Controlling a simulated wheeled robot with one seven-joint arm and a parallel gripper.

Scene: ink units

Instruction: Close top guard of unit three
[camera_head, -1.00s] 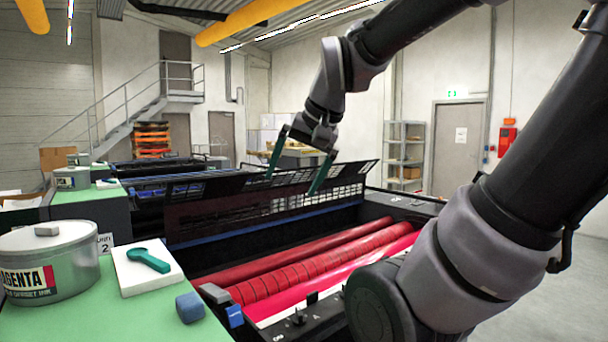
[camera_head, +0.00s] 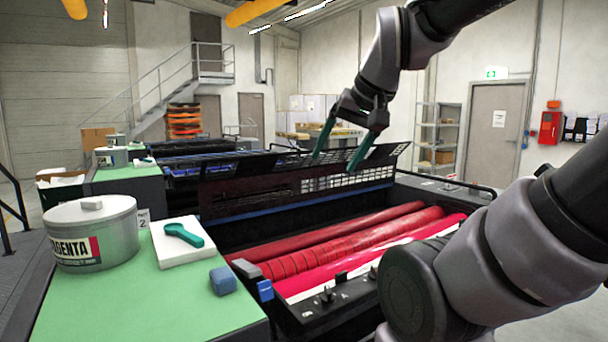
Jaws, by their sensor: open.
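A dark mesh guard (camera_head: 250,196) stands raised along the back of the nearest ink unit, its grid clearest at the right. Below it the unit lies open, with red rollers (camera_head: 340,247) exposed. My gripper (camera_head: 335,163) has two green fingers spread apart with nothing between them. The fingers hang in front of the guard's upper right part in the picture; I cannot tell whether they touch it. A plate reading 2 (camera_head: 144,218) shows behind the ink tin. No number three is readable.
A green-topped counter (camera_head: 120,290) at the left holds a magenta ink tin (camera_head: 95,235), a white pad (camera_head: 170,252) with a green scraper (camera_head: 184,235), and a blue block (camera_head: 222,281). My arm fills the right side. More units stand behind.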

